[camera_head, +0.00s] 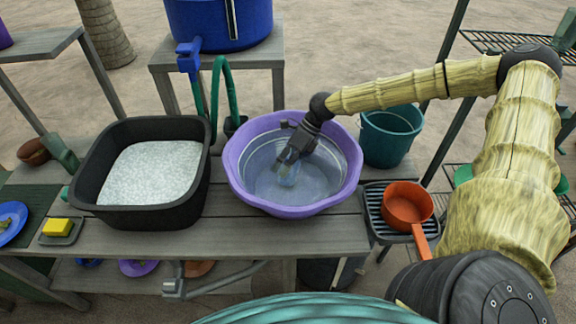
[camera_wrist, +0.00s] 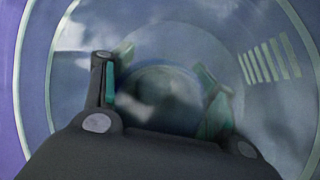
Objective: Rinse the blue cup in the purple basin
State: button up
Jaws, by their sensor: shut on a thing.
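The purple basin (camera_head: 237,168) stands on the grey wooden table and holds clear water with bright reflections. My gripper (camera_head: 286,165) reaches down into the basin, near its middle. It is shut on the blue cup (camera_head: 287,178), which looks pale and blurred, low in the basin, at or under the water. In the wrist view the cup's round shape (camera_wrist: 158,92) lies between my two green-padded fingers (camera_wrist: 160,95). The basin's wall (camera_wrist: 12,110) curves around them there. I cannot tell how the cup is tilted.
A black tub (camera_head: 90,190) of white foam or grains stands left of the basin. A teal bucket (camera_head: 388,138) is behind right, and an orange pan (camera_head: 404,205) sits on a rack at right. A blue tank (camera_head: 218,25) with a tap stands behind. A yellow sponge (camera_head: 58,227) lies far left.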

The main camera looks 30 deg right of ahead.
jog(key=shift+s+d, duration=0.35)
jog(key=shift+d, duration=0.2)
notch_tip(320, 180, up, 20)
jog(key=p, duration=1.3)
dwell(0.7)
jog(key=shift+f, duration=0.1)
dwell(0.9)
